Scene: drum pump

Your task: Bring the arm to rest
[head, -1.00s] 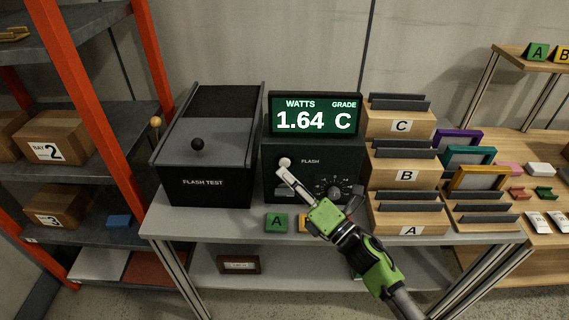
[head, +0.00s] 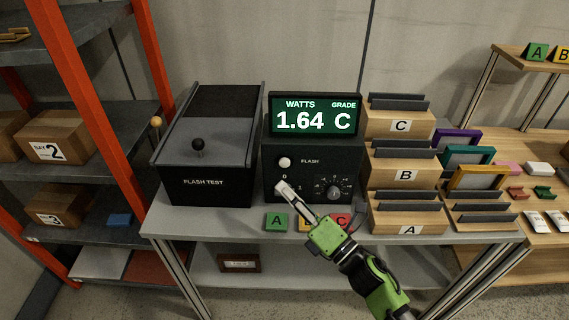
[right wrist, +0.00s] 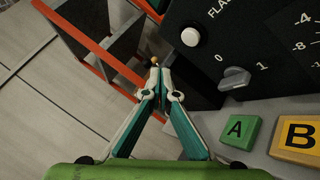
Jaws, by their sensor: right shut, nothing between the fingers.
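My right gripper (head: 281,187) is shut and empty in the head view. Its fingertips are in front of the lower left of the black flash meter panel (head: 345,165), below the white round button (head: 285,162). In the right wrist view the closed fingertips (right wrist: 158,72) point past the meter, with the white button (right wrist: 191,37) and a grey switch knob (right wrist: 234,79) marked 0 and 1 to their right. The display (head: 315,115) reads 1.64 watts, grade C. My left gripper is not in view.
The flash test box (head: 205,160) stands left of the meter. Green A (head: 276,222) and red C tiles lie at the bench front; a yellow one is partly hidden. Stepped wooden racks (head: 400,175) stand to the right. An orange-framed shelf (head: 110,120) is at left.

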